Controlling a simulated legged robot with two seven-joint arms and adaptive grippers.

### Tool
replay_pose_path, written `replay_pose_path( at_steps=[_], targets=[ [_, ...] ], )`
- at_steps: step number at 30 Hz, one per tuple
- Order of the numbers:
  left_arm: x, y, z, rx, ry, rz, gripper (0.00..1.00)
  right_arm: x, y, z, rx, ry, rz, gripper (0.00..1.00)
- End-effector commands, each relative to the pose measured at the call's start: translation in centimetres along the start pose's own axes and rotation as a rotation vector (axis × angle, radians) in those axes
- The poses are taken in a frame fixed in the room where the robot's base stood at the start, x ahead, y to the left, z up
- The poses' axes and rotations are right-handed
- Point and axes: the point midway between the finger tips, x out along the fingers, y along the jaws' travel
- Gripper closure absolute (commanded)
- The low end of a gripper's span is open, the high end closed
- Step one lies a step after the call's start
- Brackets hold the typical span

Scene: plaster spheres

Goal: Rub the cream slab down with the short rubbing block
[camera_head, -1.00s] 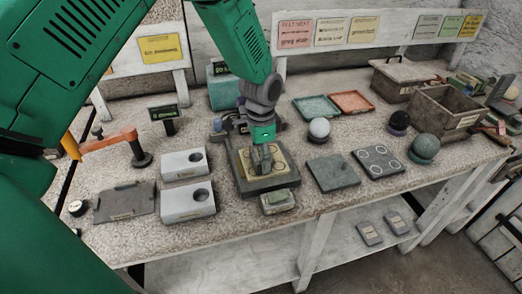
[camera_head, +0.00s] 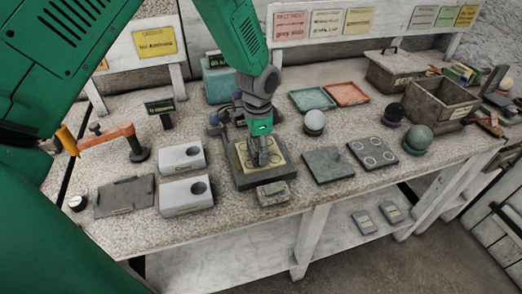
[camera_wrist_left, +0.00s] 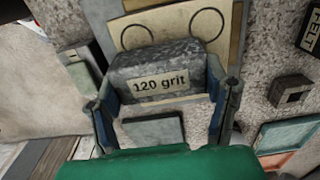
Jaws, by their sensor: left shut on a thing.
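The cream slab (camera_head: 243,161), marked with dark ring outlines, lies on a dark grey base near the middle of the bench. It also shows at the top of the left wrist view (camera_wrist_left: 175,32). My left gripper (camera_head: 263,148) points down over the slab. It is shut on the short rubbing block (camera_wrist_left: 163,82), a speckled grey block labelled "120 grit", with one finger on each side. The block is over the slab; its underside is hidden, so I cannot tell whether it touches. My right gripper is not in view.
A small grey-green block (camera_head: 272,193) sits in front of the slab's base. White blocks with round holes (camera_head: 187,194) stand left. A grey tile (camera_head: 328,164), a ringed dark tile (camera_head: 373,153) and a pale sphere (camera_head: 314,122) are right. Trays (camera_head: 313,99) lie behind.

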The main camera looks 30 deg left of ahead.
Motion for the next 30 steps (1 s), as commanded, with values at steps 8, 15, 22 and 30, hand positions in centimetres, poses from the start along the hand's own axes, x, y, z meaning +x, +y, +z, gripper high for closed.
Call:
replay_pose_path(
  at_steps=[8, 15, 22, 30],
  targets=[
    [-0.4, -0.4, 0.0, 0.000, 0.001, -0.002, 0.63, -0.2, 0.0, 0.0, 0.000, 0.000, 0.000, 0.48],
    [-0.4, -1.3, -0.1, -0.002, 0.002, -0.002, 0.63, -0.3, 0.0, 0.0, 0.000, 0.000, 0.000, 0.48],
    [-0.4, -3.0, -0.2, -0.001, 0.002, -0.002, 0.63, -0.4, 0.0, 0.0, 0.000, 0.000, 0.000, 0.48],
    [-0.5, -3.3, -0.3, -0.001, 0.005, -0.008, 0.63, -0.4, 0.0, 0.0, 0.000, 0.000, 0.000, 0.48]
  ],
)
